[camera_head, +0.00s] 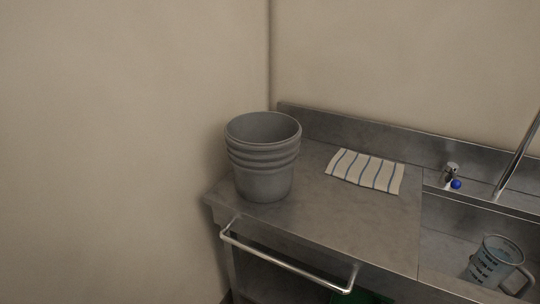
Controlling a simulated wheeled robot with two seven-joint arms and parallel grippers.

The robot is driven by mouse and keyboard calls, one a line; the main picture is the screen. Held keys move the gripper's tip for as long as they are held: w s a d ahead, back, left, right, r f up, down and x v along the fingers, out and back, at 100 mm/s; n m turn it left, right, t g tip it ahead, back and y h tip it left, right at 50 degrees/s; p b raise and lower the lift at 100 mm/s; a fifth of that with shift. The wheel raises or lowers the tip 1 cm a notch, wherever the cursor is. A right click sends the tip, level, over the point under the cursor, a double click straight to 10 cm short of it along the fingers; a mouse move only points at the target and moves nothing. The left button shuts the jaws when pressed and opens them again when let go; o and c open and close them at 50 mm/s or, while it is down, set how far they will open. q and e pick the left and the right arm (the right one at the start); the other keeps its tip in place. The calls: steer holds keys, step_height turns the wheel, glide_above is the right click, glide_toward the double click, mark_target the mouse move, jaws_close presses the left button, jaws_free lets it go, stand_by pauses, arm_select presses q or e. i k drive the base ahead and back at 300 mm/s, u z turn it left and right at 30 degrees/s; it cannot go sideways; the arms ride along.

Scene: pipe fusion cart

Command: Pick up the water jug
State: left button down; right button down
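The water jug (495,262) is a clear, bluish measuring jug with dark markings on its side. It is in the metal sink basin at the lower right, and its handle points to the right. It looks slightly tilted. Neither of my grippers shows in the head view, so I cannot tell whether they are open or shut.
A stack of grey buckets (264,180) stands on the steel counter (330,215). A striped cloth (366,171) lies right of it. A tap with a blue knob (456,184) and a metal pipe (518,158) stand behind the sink. A rail (285,262) runs along the front.

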mark_target(500, 271)
steer(key=z, duration=3.05)
steer(key=k, duration=0.25)
